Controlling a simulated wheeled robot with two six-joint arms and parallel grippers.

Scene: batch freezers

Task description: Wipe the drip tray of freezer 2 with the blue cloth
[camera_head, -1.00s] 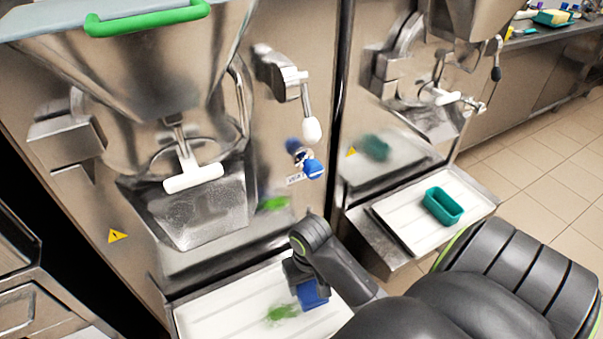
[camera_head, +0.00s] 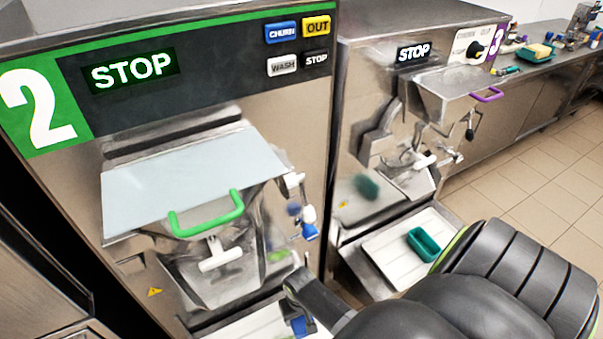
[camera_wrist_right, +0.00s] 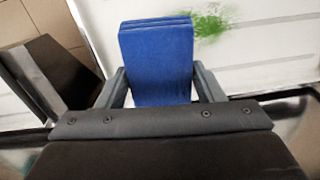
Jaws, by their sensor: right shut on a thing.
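Freezer 2 (camera_head: 85,190) fills the left of the head view, with a big "2" on its green label. Its white drip tray (camera_head: 245,327) shows only in part at the bottom edge. My right gripper (camera_head: 297,312) is shut on the folded blue cloth (camera_head: 299,326) at the tray's right part. In the right wrist view the blue cloth (camera_wrist_right: 156,62) stands between the fingers, over the white tray (camera_wrist_right: 265,60). A green smear (camera_wrist_right: 210,22) lies on the tray just beyond the cloth, to its right. Whether the cloth touches the tray is unclear. My left gripper is not in view.
Freezer 3 (camera_head: 355,100) stands to the right, with a teal container (camera_head: 423,244) on its own white drip tray (camera_head: 385,262). Freezer 2's spout with a white handle (camera_head: 220,255) overhangs its tray. A counter with small items (camera_head: 540,55) is at the far right.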

